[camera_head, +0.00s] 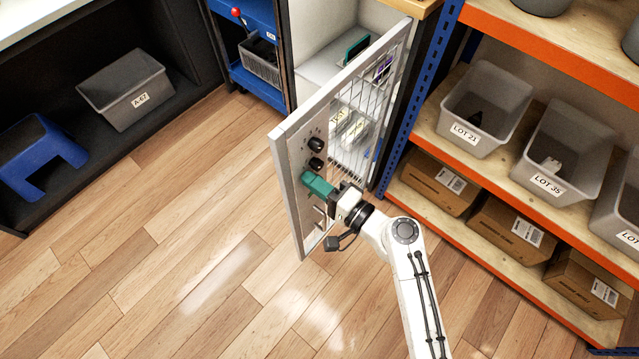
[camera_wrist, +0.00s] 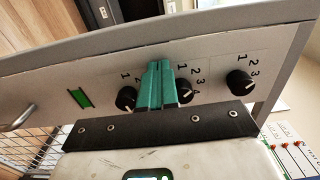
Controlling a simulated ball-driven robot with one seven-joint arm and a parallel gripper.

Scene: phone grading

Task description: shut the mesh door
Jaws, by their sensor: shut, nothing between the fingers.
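The mesh door (camera_head: 297,215) stands open, swung out from its cabinet into the floor area. It has a grey frame, a wire mesh window and a panel with black knobs (camera_head: 316,144). My gripper (camera_head: 312,183) has green fingers, which are shut and empty. Its fingertips are at the knob panel, below the knobs in the head view. The wrist view shows the fingers (camera_wrist: 157,75) in front of the door panel (camera_wrist: 217,75), between two dials; I cannot tell whether they touch it. A metal handle (camera_wrist: 18,117) shows at the left there.
The open cabinet (camera_head: 318,68) holds devices on its shelf. To the right, an orange and blue rack (camera_head: 480,175) holds grey bins and cardboard boxes close to my arm. A blue stool (camera_head: 45,150) and a grey bin (camera_head: 125,95) are at the left. The wooden floor (camera_head: 190,220) left of the door is clear.

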